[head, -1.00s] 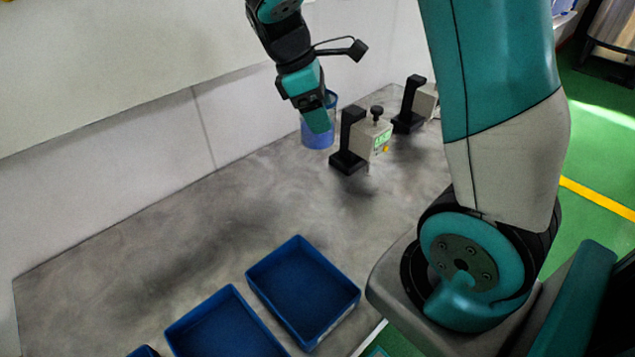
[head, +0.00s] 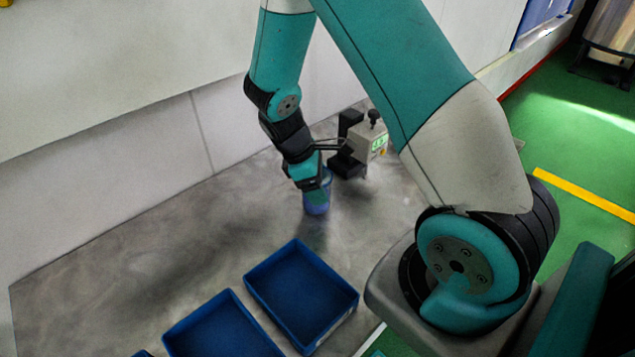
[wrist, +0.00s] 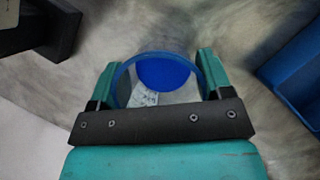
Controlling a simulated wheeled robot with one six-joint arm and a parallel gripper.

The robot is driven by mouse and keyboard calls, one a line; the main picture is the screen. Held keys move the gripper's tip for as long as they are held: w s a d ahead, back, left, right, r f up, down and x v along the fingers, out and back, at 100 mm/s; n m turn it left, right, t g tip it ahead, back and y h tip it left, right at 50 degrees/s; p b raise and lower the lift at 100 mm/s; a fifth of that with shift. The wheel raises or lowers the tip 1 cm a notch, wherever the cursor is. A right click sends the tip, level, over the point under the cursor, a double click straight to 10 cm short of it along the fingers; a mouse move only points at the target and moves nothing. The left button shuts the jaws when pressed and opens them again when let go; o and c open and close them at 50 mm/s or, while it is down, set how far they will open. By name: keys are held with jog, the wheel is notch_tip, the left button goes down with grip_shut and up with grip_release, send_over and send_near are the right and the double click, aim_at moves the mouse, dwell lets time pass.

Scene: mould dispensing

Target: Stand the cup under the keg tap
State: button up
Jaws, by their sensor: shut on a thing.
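The blue, see-through cup (head: 317,207) is upright in my gripper (head: 313,184), over the grey worktop, to the left of and nearer than the small device with a green display. I cannot tell how large the gap under it is. In the wrist view the cup (wrist: 165,72) sits between the two green fingers of my gripper (wrist: 157,78), which are shut on its sides. I look down into its open top and see a blue round bottom and a pale printed label. No tap can be made out; a metallic barrel (head: 612,25) is cut off at the top right.
The small device (head: 370,143) with a black bracket stands on the worktop (head: 130,245) near the wall. Blue bins (head: 300,290) lie at the front edge. The worktop's left part is clear. Green floor (head: 570,130) with a yellow line lies to the right.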

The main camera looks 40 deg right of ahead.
jog(key=shift+f, duration=0.1)
jog(key=o, duration=1)
